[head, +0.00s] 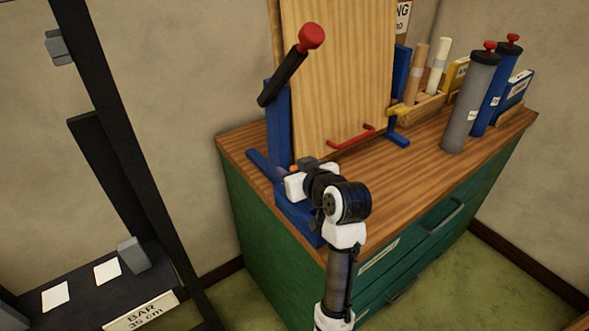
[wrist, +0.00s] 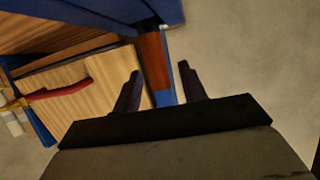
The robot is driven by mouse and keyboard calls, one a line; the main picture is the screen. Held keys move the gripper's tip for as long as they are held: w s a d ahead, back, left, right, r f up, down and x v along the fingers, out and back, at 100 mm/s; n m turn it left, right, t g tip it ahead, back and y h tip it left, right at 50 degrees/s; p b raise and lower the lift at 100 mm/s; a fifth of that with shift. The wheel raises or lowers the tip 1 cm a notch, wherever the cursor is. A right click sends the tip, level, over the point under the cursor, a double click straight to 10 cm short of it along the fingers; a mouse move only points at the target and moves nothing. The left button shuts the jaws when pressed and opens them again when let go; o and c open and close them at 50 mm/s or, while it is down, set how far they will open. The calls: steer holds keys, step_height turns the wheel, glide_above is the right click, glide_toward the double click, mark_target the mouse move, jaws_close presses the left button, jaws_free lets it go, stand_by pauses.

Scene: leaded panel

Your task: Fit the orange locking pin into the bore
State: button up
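In the head view, my gripper (head: 288,177) is low beside the blue upright stand (head: 280,130) on the green cabinet's left end. A small orange spot (head: 294,167), possibly the locking pin, shows at the gripper, mostly hidden. In the wrist view, my gripper (wrist: 161,80) has its two dark fingers apart. A reddish-brown bar (wrist: 154,62) shows between them in the picture, with gaps on both sides. I cannot tell whether it is the pin or wood behind. Blue metal (wrist: 110,10) lies beyond the fingertips. I cannot make out the bore.
A wooden panel (head: 335,70) stands upright against the blue stand. A black lever with a red knob (head: 311,37) rises beside it. A dark rack (head: 120,130) stands left.

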steer(key=shift+r, duration=0.25)
steer(key=shift+s+d, duration=0.2)
steer(key=shift+s, duration=0.1)
steer(key=b+v, duration=0.1)
steer(key=v, duration=1)
steer(key=shift+s+r, duration=0.1)
